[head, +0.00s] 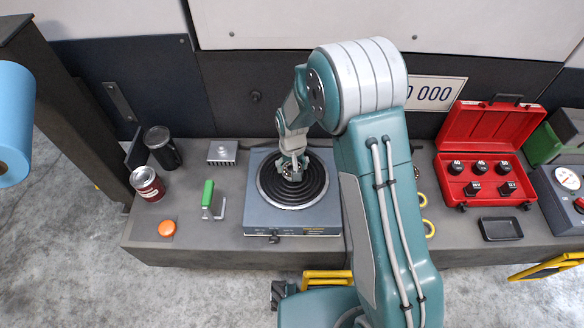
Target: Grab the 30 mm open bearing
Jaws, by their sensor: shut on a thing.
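My gripper (292,174) points down over the middle of a round black ringed plate (274,199) on a grey-blue unit. It is shut on a small metallic part, seemingly the 30 mm open bearing, mostly hidden by the fingers. I cannot read its size or tell whether it touches the plate. Another small metallic round part (417,172) shows on the bench just right of my arm, partly hidden by it.
Left of the unit (258,217) are a green-handled tool (208,194), a finned block (222,152), an orange disc (166,228), a can (146,183) and a dark cup (161,147). Right are yellow rings (429,228), an open red case (480,135) and a black tray (501,240).

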